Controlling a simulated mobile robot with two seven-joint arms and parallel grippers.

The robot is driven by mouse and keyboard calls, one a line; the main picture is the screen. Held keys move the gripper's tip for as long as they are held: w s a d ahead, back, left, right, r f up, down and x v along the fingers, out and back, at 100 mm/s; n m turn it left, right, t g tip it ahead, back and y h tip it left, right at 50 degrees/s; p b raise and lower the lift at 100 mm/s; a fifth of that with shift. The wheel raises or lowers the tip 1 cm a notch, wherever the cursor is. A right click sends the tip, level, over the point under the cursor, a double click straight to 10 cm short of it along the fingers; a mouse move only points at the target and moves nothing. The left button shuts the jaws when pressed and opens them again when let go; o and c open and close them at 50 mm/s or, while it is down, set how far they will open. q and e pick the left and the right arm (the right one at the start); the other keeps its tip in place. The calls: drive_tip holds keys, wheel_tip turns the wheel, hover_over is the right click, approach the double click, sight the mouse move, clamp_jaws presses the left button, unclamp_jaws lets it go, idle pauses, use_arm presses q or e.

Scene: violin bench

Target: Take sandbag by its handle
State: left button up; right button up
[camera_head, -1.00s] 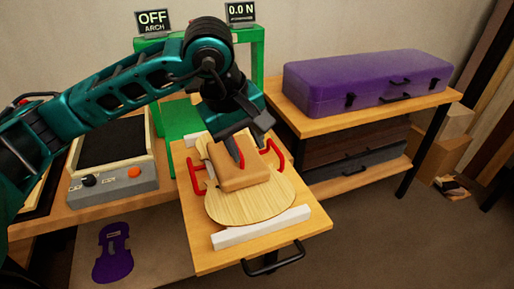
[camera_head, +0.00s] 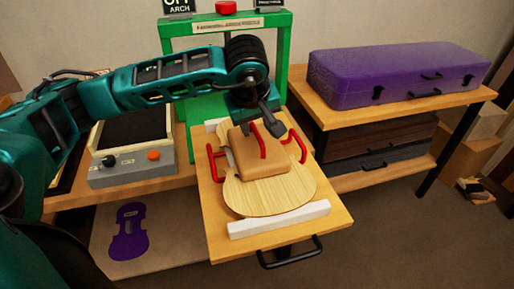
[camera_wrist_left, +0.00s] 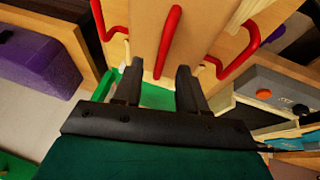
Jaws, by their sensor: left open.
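The sandbag (camera_head: 262,164) is a tan, rounded block lying on the pale violin plate (camera_head: 270,195). Its red handle (camera_head: 258,142) stands up from the top. The handle also shows in the left wrist view (camera_wrist_left: 168,45), between and beyond the fingertips. My left gripper (camera_head: 264,126) is at the back edge of the sandbag, close to the handle. In the left wrist view its two fingers (camera_wrist_left: 157,76) are apart with nothing held between them. Whether a finger touches the handle cannot be told. My right gripper is out of view.
Red clamp-like bars stand left (camera_head: 213,165) and right (camera_head: 298,146) of the sandbag. The plate lies on a wooden tray (camera_head: 225,247) with a black pull handle. The green press frame (camera_head: 180,85) rises behind. A purple case (camera_head: 395,75) rests on the right shelf.

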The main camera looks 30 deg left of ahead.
sight(256, 132)
use_arm(q)
drive_tip(key=x, duration=0.3)
drive_tip(key=shift+a+f, duration=0.1)
drive_tip(key=shift+f, duration=0.1)
clamp_jaws()
idle(1.2)
drive_tip(key=shift+w+r, duration=0.1)
drive_tip(key=shift+r, duration=0.1)
